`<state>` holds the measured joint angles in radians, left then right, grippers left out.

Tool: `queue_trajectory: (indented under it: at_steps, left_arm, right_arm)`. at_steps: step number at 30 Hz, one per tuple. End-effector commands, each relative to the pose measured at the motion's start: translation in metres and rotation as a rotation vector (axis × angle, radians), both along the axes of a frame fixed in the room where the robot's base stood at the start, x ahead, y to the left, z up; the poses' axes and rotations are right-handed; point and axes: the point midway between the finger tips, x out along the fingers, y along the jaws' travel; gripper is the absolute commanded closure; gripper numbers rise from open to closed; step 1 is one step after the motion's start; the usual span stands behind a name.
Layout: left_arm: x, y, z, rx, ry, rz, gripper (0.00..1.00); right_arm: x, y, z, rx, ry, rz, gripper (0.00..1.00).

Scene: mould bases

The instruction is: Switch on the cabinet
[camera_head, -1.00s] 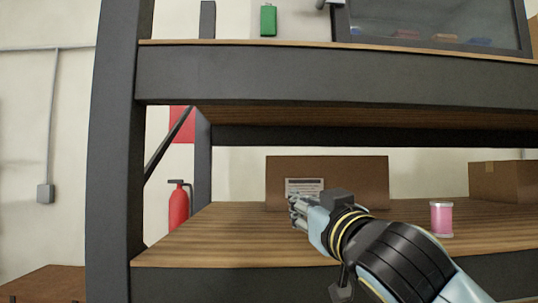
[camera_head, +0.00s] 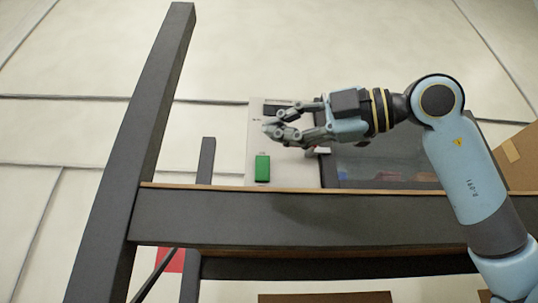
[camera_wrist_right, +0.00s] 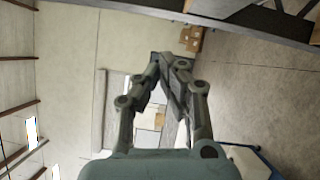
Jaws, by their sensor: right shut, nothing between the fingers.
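The cabinet stands on the upper shelf, with a pale front panel (camera_head: 254,135) on the left and a dark glass window (camera_head: 375,170) on the right. A green rectangular switch (camera_head: 262,168) sits low on the pale panel. My right gripper (camera_head: 270,130) is shut and empty, pointing left in front of the panel, above the green switch in the picture. It hides part of the panel and a dark strip near the top. The right wrist view shows its fingers (camera_wrist_right: 169,60) closed together at the tips. My left gripper is out of view.
The shelf's wooden edge (camera_head: 330,191) and dark beam (camera_head: 330,220) run below the cabinet. A dark upright post (camera_head: 140,130) stands at the left. A cardboard box (camera_head: 518,165) is at the right. Boxes (camera_wrist_right: 192,38) also show in the wrist view.

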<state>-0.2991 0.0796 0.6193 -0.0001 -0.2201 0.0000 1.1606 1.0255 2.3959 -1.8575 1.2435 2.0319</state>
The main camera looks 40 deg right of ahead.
Motion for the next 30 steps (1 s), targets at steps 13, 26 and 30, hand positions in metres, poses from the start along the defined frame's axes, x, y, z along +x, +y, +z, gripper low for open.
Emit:
queue_trajectory:
  at_steps: [13, 26, 30]
  left_arm:
    - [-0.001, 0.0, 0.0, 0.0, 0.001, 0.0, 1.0]
    - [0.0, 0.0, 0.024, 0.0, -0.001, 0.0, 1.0]
    - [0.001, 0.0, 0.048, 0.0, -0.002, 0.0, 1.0]
  right_arm:
    - [-0.013, -0.066, 0.031, 0.089, 0.001, -0.301, 1.0]
    - [0.015, -0.057, 0.037, 0.089, 0.008, -0.291, 1.0]
    - [0.044, -0.05, 0.042, 0.092, 0.009, -0.29, 1.0]
